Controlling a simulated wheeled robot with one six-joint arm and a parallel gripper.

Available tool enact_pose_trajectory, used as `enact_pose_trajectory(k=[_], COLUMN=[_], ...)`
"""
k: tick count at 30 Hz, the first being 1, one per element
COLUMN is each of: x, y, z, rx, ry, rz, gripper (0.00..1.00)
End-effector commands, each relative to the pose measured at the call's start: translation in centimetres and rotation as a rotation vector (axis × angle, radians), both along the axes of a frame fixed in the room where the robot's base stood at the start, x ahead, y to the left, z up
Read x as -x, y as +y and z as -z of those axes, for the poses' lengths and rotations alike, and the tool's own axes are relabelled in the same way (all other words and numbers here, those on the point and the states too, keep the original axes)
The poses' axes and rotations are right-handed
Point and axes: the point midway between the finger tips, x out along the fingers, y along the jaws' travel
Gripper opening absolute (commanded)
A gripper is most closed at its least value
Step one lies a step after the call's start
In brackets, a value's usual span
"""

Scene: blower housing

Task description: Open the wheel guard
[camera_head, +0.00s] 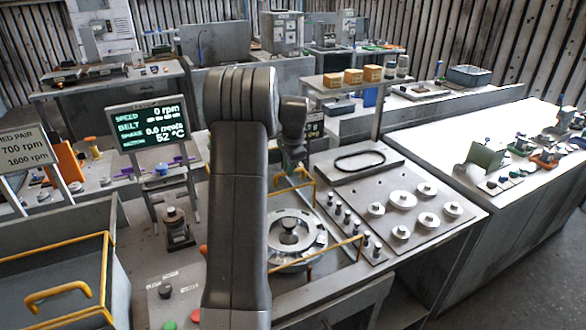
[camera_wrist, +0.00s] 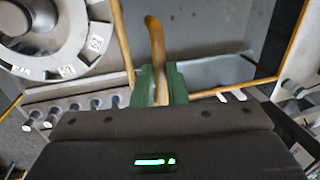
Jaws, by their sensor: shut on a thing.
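The wheel guard (camera_head: 303,172) shows as a thin yellow-orange frame around the round metal wheel (camera_head: 288,238). Part of it is hidden behind my arm in the head view. In the wrist view the guard's bars (camera_wrist: 122,40) run beside the wheel (camera_wrist: 45,35), and a curved orange handle (camera_wrist: 155,35) stands up at the centre. My gripper (camera_wrist: 158,85) has green fingers, shut on this handle. In the head view my gripper (camera_head: 291,158) is at the far side of the wheel, partly hidden by my wrist.
A display screen (camera_head: 147,127) stands left of my arm.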

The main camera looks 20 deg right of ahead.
Motion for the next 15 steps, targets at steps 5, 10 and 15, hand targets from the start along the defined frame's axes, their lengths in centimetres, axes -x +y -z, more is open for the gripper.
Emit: enact_pose_trajectory(k=[5,10,15], x=[-0.15,-0.13,-0.11], y=[-0.06,-0.07,-0.06], z=[-0.06,-0.06,-0.06], rx=[0.002,0.002,0.002], ry=[-0.002,-0.002,-0.002], rz=[0.000,0.000,0.000], gripper=[0.00,0.00,0.34])
